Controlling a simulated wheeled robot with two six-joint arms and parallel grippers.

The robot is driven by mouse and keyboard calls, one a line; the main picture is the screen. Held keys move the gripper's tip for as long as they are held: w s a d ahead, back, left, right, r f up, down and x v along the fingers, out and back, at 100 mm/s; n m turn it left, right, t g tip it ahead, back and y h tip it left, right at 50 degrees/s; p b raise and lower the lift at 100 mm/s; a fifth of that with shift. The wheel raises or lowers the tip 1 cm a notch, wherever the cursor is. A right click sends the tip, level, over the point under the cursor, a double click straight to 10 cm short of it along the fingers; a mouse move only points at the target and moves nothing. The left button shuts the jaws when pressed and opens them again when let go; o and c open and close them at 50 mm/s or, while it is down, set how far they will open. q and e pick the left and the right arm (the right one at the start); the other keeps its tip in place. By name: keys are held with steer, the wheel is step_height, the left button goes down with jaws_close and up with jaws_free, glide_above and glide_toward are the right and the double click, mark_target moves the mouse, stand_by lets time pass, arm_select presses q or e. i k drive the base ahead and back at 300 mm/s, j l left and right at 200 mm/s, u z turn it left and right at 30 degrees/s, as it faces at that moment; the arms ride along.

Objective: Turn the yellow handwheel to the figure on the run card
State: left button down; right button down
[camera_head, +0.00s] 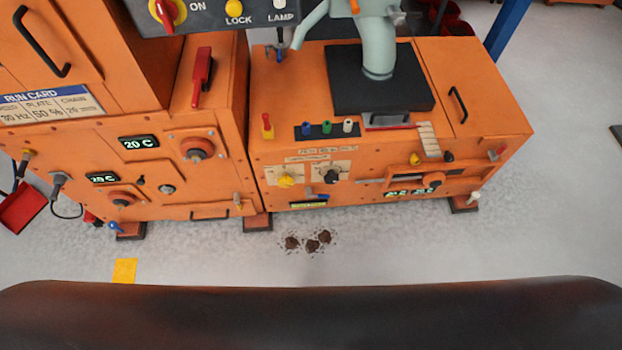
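The run card (48,104) is a white plate with a blue header on the orange cabinet at the left. It reads about "30 Hz", "PLATE 50 %" and, under "CHAIN", a value starting with 20; its left edge is cut off. A small yellow handwheel-like knob (286,181) sits on a pale dial plate on the front of the low orange machine. Its scale and pointer are too small to read. A dark knob (331,175) sits on a similar plate just right of it. Neither of my grippers is in view.
A control box (222,15) overhangs at the top. Dark spilled clumps (310,241) and a yellow floor marker (124,271) lie on otherwise open grey floor.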

mark_target(285, 181)
steer(key=u, duration=1.45)
steer(key=z, duration=1)
steer(key=i+l+z, duration=0.1)
steer(key=l+z, duration=0.25)
steer(key=i+l+z, duration=0.15)
steer(key=l+z, duration=0.25)
steer(key=l, duration=0.1)
